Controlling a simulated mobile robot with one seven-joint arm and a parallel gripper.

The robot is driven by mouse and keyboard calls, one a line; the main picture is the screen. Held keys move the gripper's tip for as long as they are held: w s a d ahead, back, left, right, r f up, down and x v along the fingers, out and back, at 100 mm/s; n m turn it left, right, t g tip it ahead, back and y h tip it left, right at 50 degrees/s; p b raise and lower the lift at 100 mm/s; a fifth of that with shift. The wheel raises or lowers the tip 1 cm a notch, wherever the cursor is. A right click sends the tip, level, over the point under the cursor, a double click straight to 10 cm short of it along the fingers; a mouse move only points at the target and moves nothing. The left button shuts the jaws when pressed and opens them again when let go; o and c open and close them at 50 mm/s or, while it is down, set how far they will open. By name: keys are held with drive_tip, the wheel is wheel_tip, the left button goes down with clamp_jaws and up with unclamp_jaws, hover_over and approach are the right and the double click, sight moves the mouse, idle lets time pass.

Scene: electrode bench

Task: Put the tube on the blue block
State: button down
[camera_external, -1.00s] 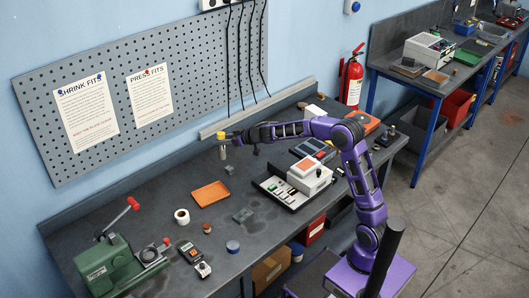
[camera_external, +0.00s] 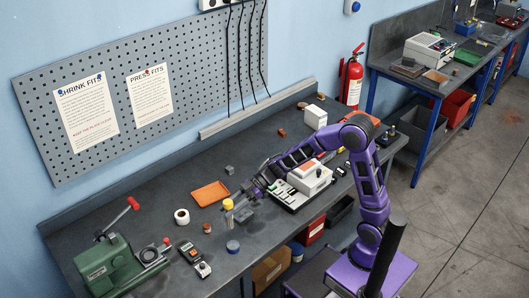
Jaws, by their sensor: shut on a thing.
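The tube (camera_external: 229,215), small with a yellow top and a greyer lower part, is upright in my gripper (camera_external: 234,207). My gripper is shut on it near its upper part. The tube hangs over the middle of the bench, its lower end apart from the blue piece in the picture. A small round blue piece (camera_external: 232,247) stands near the bench's front edge, just below the tube in the picture. It is the only clearly blue thing near the tube; I cannot tell for sure that it is the blue block.
An orange tray (camera_external: 210,194), a white roll (camera_external: 182,217) and a small grey block (camera_external: 229,170) lie nearby. A green machine (camera_external: 107,266) stands at left, a white-and-red device (camera_external: 309,178) at right.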

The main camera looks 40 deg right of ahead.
sight(232, 227)
drive_tip(key=f, duration=0.5)
drive_tip(key=shift+s+f, duration=0.25)
drive_tip(key=shift+s, duration=0.05)
drive_tip(key=shift+f+b, duration=0.65)
drive_tip(key=shift+f, duration=1.65)
drive_tip(key=shift+f, duration=0.1)
drive_tip(key=c, duration=0.6)
unclamp_jaws()
drive_tip(key=shift+d+r, duration=0.1)
drive_tip(key=shift+r, duration=0.1)
drive_tip(key=p+v, duration=0.1)
drive_tip(key=v, duration=1)
drive_tip(key=shift+w+d+r, duration=0.1)
drive_tip(key=shift+d+r, duration=0.05)
drive_tip(key=shift+d, duration=0.2)
